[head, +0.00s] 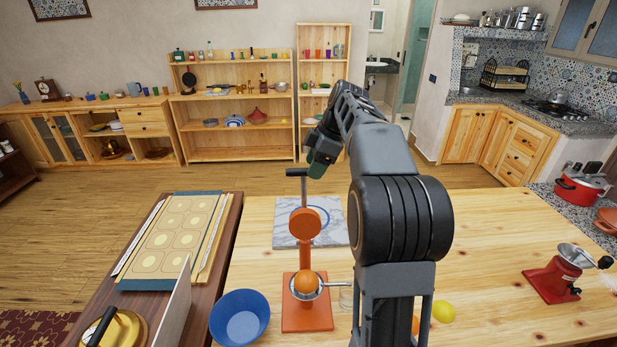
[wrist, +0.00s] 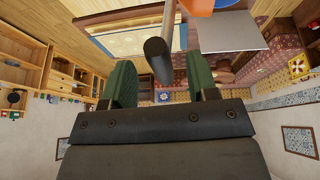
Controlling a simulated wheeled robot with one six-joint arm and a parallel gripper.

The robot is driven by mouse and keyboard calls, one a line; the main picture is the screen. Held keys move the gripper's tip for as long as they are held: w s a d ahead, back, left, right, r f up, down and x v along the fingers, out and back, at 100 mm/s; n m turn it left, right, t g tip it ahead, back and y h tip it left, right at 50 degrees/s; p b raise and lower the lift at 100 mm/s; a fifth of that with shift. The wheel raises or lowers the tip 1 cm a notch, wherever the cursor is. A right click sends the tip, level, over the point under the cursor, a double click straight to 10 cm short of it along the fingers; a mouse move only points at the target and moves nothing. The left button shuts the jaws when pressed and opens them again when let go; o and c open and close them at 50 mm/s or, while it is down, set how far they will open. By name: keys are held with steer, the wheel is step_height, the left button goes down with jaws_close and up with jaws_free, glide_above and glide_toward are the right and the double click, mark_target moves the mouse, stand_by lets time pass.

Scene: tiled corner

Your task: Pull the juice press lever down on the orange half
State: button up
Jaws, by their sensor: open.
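The orange juice press (head: 320,320) stands upright on the wooden table. A rounded orange piece, which looks like the orange half (head: 308,281), sits in its metal cup below the round orange head (head: 305,222). The lever (head: 303,188) points up from the head and ends in a dark grip (head: 290,172). My gripper (head: 319,159) is open at the top of the lever, just right of the grip. In the wrist view the dark lever grip (wrist: 157,60) shows between the two green fingers, with gaps on both sides. Whether it lies fully between them in depth is unclear.
A marble board (head: 280,236) lies behind. A lemon (head: 443,312) and a red grinder (head: 553,284) are further right. The table's right part is mostly clear.

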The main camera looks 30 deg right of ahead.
steer(key=shift+x, duration=2.25)
jaws_close()
